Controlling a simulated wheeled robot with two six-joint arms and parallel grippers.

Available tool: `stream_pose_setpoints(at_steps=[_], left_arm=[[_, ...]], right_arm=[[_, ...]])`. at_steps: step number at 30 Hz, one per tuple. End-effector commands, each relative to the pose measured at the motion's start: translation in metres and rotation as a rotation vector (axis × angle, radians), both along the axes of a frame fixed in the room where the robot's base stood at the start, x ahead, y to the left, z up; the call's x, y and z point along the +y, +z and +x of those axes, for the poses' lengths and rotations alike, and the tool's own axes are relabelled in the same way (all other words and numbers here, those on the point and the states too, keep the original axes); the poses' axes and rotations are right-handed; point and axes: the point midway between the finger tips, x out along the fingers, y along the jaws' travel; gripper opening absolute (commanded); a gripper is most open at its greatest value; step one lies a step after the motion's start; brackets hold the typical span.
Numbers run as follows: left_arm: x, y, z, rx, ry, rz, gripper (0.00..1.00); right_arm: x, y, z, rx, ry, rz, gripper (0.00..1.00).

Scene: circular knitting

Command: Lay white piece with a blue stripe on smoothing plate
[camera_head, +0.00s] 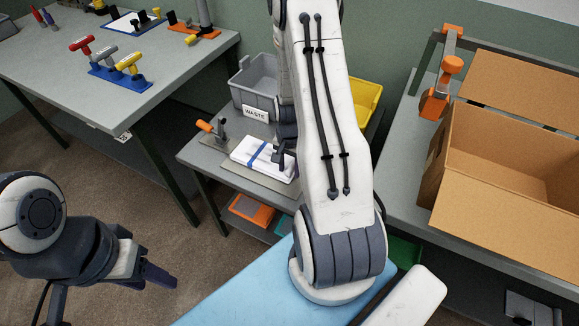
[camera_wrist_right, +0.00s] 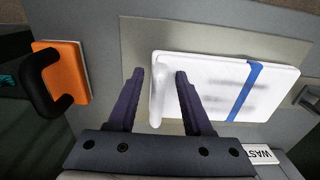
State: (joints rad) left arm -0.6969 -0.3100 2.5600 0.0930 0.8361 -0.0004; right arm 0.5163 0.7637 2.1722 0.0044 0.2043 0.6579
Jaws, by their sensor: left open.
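The white piece with a blue stripe (camera_head: 263,158) lies flat on the grey metal smoothing plate (camera_head: 226,168), in front of the waste bin. In the right wrist view the white piece (camera_wrist_right: 210,85) rests on the plate (camera_wrist_right: 190,30), its blue stripe toward the right. My right gripper (camera_wrist_right: 159,73) is open at the piece's left edge, one finger beyond the edge and one over the piece. Whether they touch is unclear. In the head view my right gripper (camera_head: 283,154) is partly hidden by its arm. My left gripper (camera_head: 155,272) is open and empty, over the floor at lower left.
A grey waste bin (camera_head: 256,84) stands behind the plate, and a yellow bin (camera_head: 366,97) beside it. An orange-handled clamp (camera_head: 207,127) is at the plate's left. An orange block with a black handle (camera_wrist_right: 68,75) stands nearby. An open cardboard box (camera_head: 510,150) is at right.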

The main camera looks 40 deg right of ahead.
Motion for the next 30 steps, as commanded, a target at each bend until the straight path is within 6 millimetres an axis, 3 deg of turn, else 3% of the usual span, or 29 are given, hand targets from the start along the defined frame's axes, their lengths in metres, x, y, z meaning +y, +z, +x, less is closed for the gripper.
stream_pose_setpoints(at_steps=[7,21,30], left_arm=[[0.000,0.002,0.000,0.000,0.000,0.000,0.50],[0.000,0.003,0.000,0.000,0.000,0.000,0.50],[0.000,0.003,0.000,0.000,0.000,0.000,0.50]], right_arm=[[0.000,0.011,0.001,-0.003,0.000,-0.002,0.50],[0.000,0.104,0.001,-0.004,0.000,-0.003,0.50],[0.000,0.124,0.000,0.000,0.000,0.000,0.50]])
